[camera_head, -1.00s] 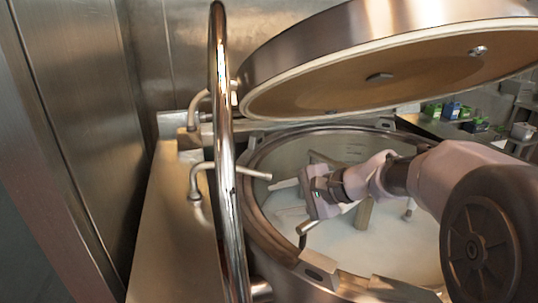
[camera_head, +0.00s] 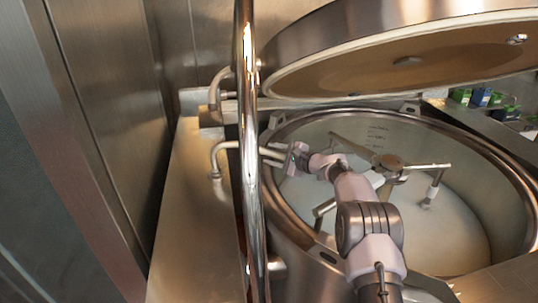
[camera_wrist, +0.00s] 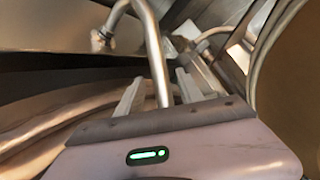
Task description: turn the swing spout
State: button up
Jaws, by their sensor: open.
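The swing spout (camera_head: 227,145) is a thin bent metal pipe rising from the ledge left of the kettle. Its outer arm runs right, behind the tall chrome rail, toward the kettle rim. My gripper (camera_head: 274,156) is at the spout's free end, over the kettle's left rim. In the wrist view the spout (camera_wrist: 154,50) comes down between my two open fingers (camera_wrist: 159,76), one on each side. I see a gap on both sides near the fingertips. The spout's tip is hidden behind the gripper body.
The chrome rail (camera_head: 248,190) stands upright in front of the spout. The tilted lid (camera_head: 330,35) hangs above the open kettle (camera_head: 512,190), which holds pale liquid and a mixing arm (camera_head: 405,168). Another bent pipe (camera_head: 213,90) is behind the spout. A steel wall is left.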

jog(key=shift+x, duration=1)
jog(key=shift+r, duration=0.1)
grip_shut()
dwell(0.7)
